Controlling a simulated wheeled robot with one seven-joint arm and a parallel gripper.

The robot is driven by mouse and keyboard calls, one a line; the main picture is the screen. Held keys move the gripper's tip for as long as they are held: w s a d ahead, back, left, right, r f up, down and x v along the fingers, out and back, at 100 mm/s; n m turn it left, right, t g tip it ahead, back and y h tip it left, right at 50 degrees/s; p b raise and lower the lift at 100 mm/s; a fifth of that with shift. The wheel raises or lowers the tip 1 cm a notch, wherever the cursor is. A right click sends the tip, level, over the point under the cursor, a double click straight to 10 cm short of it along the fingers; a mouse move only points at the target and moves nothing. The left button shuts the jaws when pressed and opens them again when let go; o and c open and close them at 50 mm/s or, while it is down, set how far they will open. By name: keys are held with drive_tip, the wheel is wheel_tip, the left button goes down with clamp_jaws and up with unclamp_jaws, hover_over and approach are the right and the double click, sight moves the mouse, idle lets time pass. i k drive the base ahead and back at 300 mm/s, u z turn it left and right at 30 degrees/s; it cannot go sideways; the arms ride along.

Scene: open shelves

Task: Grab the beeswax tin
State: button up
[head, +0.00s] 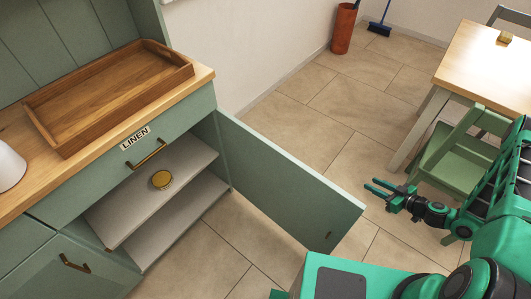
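A round tin with a golden top (162,180), which looks like the beeswax tin, lies on the upper shelf (196,156) inside the open cupboard, under the drawer labelled LINEN. My gripper (371,188) is at the right, over the floor beyond the open door. Its fingers are apart with nothing between them. It is well away from the tin, and the door stands between them in the picture.
The green cupboard door (285,178) is swung open toward the right. A wooden tray (110,92) sits on the counter. A green chair (455,165) and a wooden table (485,62) stand at the right. Tiled floor is clear behind the door.

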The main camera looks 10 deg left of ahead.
sight(162, 180)
drive_tip(key=z, duration=1.25)
drive_tip(key=k, duration=1.55)
drive_tip(key=u, duration=2.15)
drive_tip(key=i, duration=1)
drive_tip(key=u, duration=0.05)
